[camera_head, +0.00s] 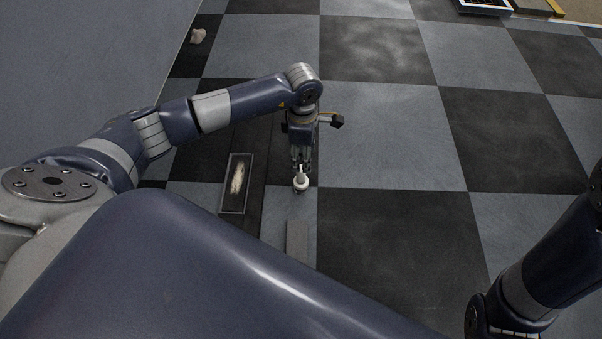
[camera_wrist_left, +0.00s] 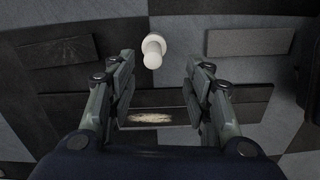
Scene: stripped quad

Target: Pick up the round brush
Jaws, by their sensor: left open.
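The round brush (camera_head: 301,183) looks like a small white piece with a rounded knob on a wider round base. It sits on the floor area below my left gripper (camera_head: 300,167). In the left wrist view the brush (camera_wrist_left: 153,52) shows just beyond the open fingertips (camera_wrist_left: 158,74), roughly centred between them, slightly nearer the left finger. The left gripper is open and empty, pointing down, and its fingers appear apart from the brush. Part of the brush is hidden by the fingers in the head view. My right gripper is out of view; only right arm links show.
A dark framed rectangle (camera_head: 224,196) with a pale streak (camera_head: 237,180) lies left of the brush. A grey flat block (camera_head: 297,240) lies nearer me. A pale lump (camera_head: 198,36) is far left beside a grey wall (camera_head: 80,70). The checkered floor (camera_head: 390,130) to the right is clear.

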